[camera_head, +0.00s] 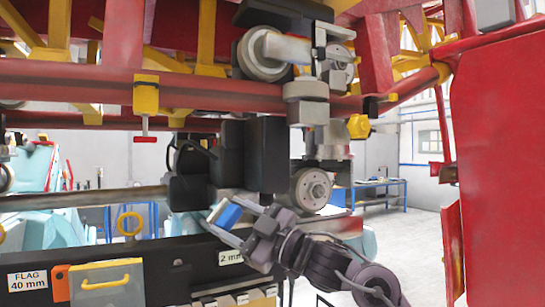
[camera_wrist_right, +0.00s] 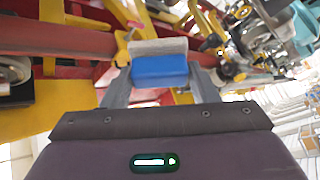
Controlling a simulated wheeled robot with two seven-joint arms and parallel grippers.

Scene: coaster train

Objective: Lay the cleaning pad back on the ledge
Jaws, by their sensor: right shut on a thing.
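The cleaning pad, a blue block (camera_head: 229,215) with a grey face, is held between the fingers of my right gripper (camera_head: 226,220). In the right wrist view the blue pad (camera_wrist_right: 160,70) sits between both fingertips (camera_wrist_right: 158,76), its grey side facing away from the palm. My right gripper is shut on it, in front of dark boxes under the red rail. A long black board (camera_head: 190,257) with labels runs below and to the left of the gripper; I cannot tell for certain whether it is the ledge. My left gripper is not in view.
A wheel assembly (camera_head: 311,188) hangs right of the gripper, and dark boxes (camera_head: 232,155) stand behind it. A red rail (camera_head: 230,103) crosses above. A yellow-handled box (camera_head: 103,283) is on the board at left. A red panel (camera_head: 500,150) blocks the right side.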

